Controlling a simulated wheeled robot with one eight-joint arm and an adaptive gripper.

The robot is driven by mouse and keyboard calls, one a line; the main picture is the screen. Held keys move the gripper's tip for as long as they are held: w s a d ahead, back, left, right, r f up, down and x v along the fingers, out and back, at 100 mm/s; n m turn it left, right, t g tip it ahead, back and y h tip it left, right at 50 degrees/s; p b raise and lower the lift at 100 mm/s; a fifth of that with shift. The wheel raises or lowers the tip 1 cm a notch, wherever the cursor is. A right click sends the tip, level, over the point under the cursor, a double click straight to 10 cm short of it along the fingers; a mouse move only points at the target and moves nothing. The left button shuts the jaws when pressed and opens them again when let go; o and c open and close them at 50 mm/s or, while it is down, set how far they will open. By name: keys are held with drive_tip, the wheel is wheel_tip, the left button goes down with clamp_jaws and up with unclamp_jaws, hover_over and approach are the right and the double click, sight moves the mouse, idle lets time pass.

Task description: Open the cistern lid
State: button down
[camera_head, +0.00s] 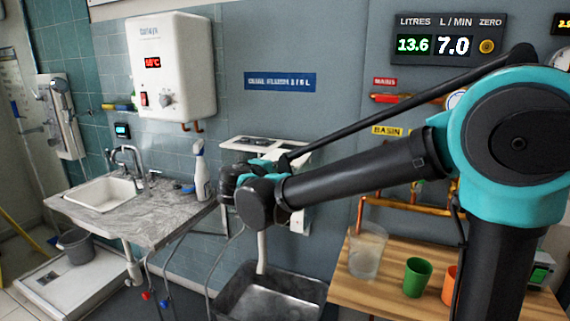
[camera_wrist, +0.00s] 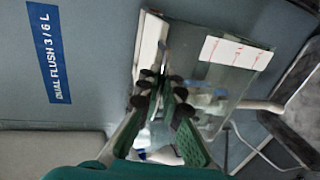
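The cistern (camera_head: 300,217) hangs on the wall at mid-picture in the head view, mostly hidden behind my arm. In the head view my gripper (camera_head: 262,165) is just in front of the cistern, partly hidden.
A spray bottle (camera_head: 200,172) stands on the sink counter (camera_head: 150,222) to the left. A metal tank (camera_head: 270,298) is below the cistern. A wooden bench (camera_head: 385,290) at right holds a clear jug (camera_head: 367,252) and a green cup (camera_head: 417,277). A water heater (camera_head: 172,68) hangs upper left.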

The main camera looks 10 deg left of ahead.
drive_tip(key=shift+s+a, duration=0.1)
drive_tip(key=shift+s, duration=0.45)
drive_tip(key=c, duration=1.7)
unclamp_jaws()
drive_tip(key=v, duration=1.2)
drive_tip(key=shift+s, duration=0.1)
